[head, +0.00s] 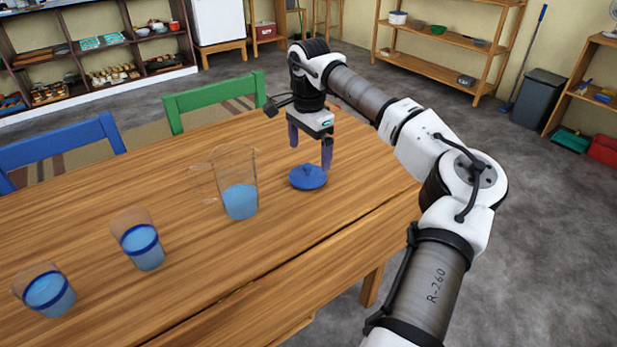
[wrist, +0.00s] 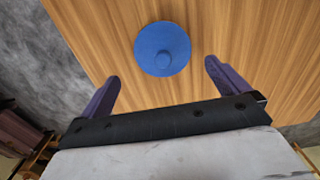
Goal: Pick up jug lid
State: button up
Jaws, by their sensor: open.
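The jug lid (head: 308,177) is a round blue disc with a small knob on top. It lies flat on the wooden table, to the right of the clear jug (head: 240,200), which holds blue liquid. In the wrist view the lid (wrist: 162,49) lies beyond the fingertips, roughly centred between them sideways. My gripper (head: 310,150) is open and empty, pointing down above the table just behind the lid. Its two purple fingers also show wide apart in the wrist view (wrist: 163,75). Nothing touches the lid except the table.
Two clear cups with blue liquid, a middle one (head: 142,245) and a left one (head: 48,292), stand on the table (head: 180,295). A green chair (head: 213,98) and a blue chair (head: 60,145) stand at its far side. The table's right end is clear.

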aim_at(308, 165)
jog(key=shift+w+a+f, duration=0.1)
jog(key=shift+a+f, duration=0.05)
jog(key=shift+f, duration=2.75)
jog(key=c, duration=0.9)
